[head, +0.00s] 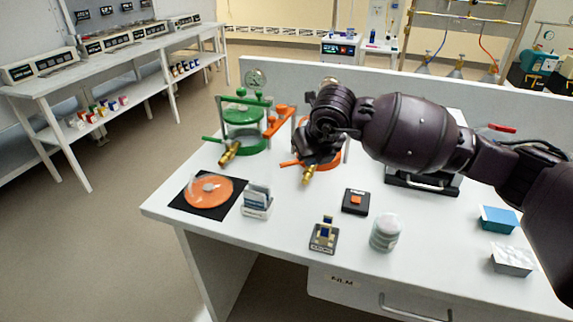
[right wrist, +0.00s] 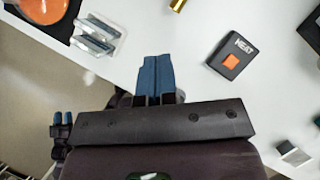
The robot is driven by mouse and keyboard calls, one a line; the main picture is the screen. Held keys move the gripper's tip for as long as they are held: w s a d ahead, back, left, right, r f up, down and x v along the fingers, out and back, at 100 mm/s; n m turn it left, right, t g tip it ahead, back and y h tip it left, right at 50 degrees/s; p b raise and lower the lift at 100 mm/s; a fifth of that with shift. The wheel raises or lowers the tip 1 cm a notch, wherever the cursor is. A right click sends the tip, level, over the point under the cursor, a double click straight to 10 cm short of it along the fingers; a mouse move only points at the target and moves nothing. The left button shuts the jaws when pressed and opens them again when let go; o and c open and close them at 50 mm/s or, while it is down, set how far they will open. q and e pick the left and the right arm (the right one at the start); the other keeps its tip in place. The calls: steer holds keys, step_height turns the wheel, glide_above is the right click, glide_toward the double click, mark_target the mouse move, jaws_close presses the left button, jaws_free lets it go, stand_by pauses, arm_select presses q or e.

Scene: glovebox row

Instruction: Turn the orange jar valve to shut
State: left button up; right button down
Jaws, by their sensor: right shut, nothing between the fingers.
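The orange jar (head: 345,151) stands at the table's back, mostly hidden behind my right gripper and wrist. Its valve shows a brass body (head: 309,175) and an orange lever (head: 290,163) pointing left, crosswise to the brass. A brass piece (right wrist: 178,5) shows at the top edge of the right wrist view. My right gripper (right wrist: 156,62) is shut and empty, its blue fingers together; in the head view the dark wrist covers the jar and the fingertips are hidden. What looks like my left gripper (right wrist: 62,118) is small at the left of the right wrist view, beyond the table edge.
A green jar (head: 243,113) with its own brass valve stands left of the orange one. The front left is clear.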

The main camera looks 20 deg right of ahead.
mark_target(297, 162)
steer(key=x, duration=0.9)
steer(key=shift+s+b, duration=0.1)
steer(key=shift+b, duration=0.2)
steer(key=w, duration=0.3)
steer(key=shift+a+r, duration=0.15)
steer(key=shift+r, duration=0.05)
steer(key=shift+w+r, duration=0.1)
steer(key=shift+w, duration=0.25)
arm_select(q)
steer(key=shift+s+f, duration=0.25)
steer(key=shift+f, duration=0.3)
arm_select(e)
steer(key=shift+w, duration=0.15)
arm_select(q)
steer(key=shift+w+r, duration=0.15)
steer(key=shift+w, duration=0.05)
